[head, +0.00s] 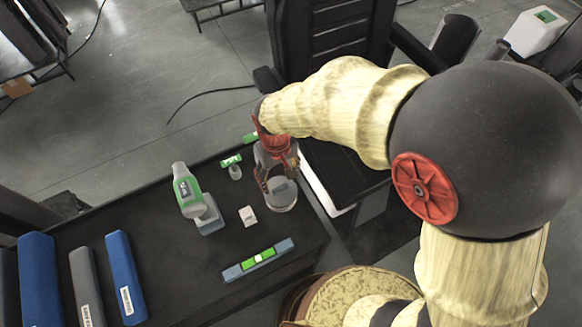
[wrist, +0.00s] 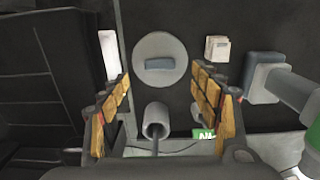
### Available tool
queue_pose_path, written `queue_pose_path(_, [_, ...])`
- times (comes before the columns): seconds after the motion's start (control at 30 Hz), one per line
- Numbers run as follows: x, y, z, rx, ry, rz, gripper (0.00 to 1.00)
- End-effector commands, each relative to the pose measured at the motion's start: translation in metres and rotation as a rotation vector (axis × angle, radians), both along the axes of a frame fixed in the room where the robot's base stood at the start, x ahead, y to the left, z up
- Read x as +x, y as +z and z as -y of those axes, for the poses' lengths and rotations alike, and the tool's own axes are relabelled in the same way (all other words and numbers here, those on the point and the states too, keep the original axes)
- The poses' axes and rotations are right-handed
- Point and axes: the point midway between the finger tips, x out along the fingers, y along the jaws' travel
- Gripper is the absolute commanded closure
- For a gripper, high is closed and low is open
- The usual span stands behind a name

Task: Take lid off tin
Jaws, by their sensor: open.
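The tin (head: 281,206) is a round, pale grey container on the dark table, partly hidden by my gripper in the head view. Its lid (wrist: 177,82) appears from above in the wrist view as a grey disc with a blue-grey bar handle (wrist: 159,64) across its middle. The handle also shows in the head view (head: 280,187). My gripper (wrist: 161,84) is open and empty, with its orange-padded fingers spread on either side of the lid in the picture. In the head view my gripper (head: 277,180) points down over the tin. I cannot tell the exact gap.
A small white box (head: 248,216) and a level-like bar (head: 258,260) lie nearby. A grey tube (wrist: 155,120) shows between my fingers. Blue binders (head: 125,277) lie left.

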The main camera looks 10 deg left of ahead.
Motion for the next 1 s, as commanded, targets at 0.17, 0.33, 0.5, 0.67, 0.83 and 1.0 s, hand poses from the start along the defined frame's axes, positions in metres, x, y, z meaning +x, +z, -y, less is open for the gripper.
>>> queue_pose_path(0.17, [0.002,-0.012,-0.002,0.008,-0.006,0.008,0.36])
queue_pose_path(0.33, [0.003,-0.028,-0.002,0.007,-0.006,0.008,0.36])
queue_pose_path(0.5, [0.003,-0.043,-0.001,0.006,-0.007,0.008,0.36])
queue_pose_path(0.67, [0.005,-0.067,-0.001,0.006,-0.006,0.007,0.36])
queue_pose_path(0.83, [0.005,-0.078,-0.001,0.008,-0.006,0.009,0.36])
queue_pose_path(1.0, [0.005,-0.077,-0.001,0.009,-0.006,0.009,0.36])
